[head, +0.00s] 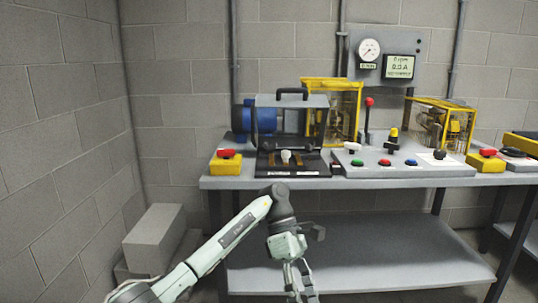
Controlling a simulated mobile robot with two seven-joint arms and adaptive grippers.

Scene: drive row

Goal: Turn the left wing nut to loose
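A small pale knob (285,156) stands on a dark slotted plate (315,169) with orange-brown strips at the left of the bench. It may be the left wing nut, but it is too small to tell its shape or how it is turned. My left gripper (300,287) hangs in front of the bench, below the top's edge and well away from the knob. Its fingers point down and run near the bottom of the picture. Their gap is not clear, and nothing held shows. My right gripper is not in view.
A grey bench top (215,183) carries a blue motor (262,118), a raised handled cover (292,101), yellow guards (349,87) and a red-tipped lever (369,103). A yellow red-button box (226,167) stands left of the plate. A lower shelf (390,265) sits behind my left gripper.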

